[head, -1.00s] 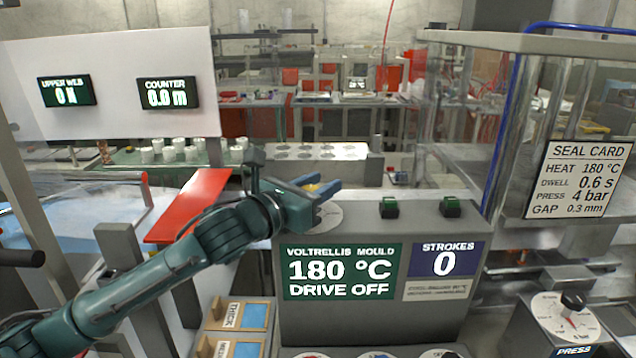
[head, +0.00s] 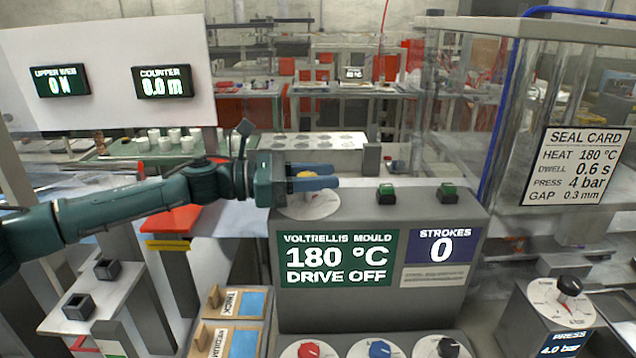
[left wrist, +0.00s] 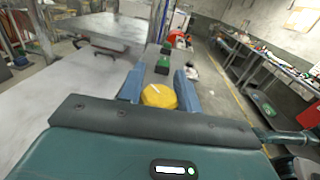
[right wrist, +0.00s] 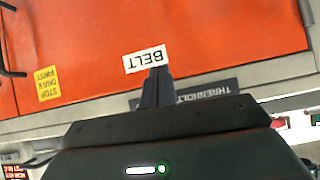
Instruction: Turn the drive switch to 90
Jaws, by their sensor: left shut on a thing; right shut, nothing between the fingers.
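The drive switch is a yellow knob (head: 305,175) on a pale round dial (head: 312,207) on top of the grey mould console (head: 370,310). The green console display reads "180 °C" and "DRIVE OFF". My left gripper (head: 322,177) lies level at the knob, with its blue fingers on either side of it. In the left wrist view the yellow knob (left wrist: 159,96) sits between the two fingers, a white mark on its top. My right gripper (right wrist: 157,88) shows only in the right wrist view, shut and empty, in front of an orange panel with a "BELT" label (right wrist: 145,59).
Two green buttons (head: 387,191) (head: 447,193) stand on the console top, right of the knob. Red, blue and black knobs (head: 380,349) are at the console's foot. A clear-walled enclosure (head: 490,120) and a press dial (head: 562,300) are at the right.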

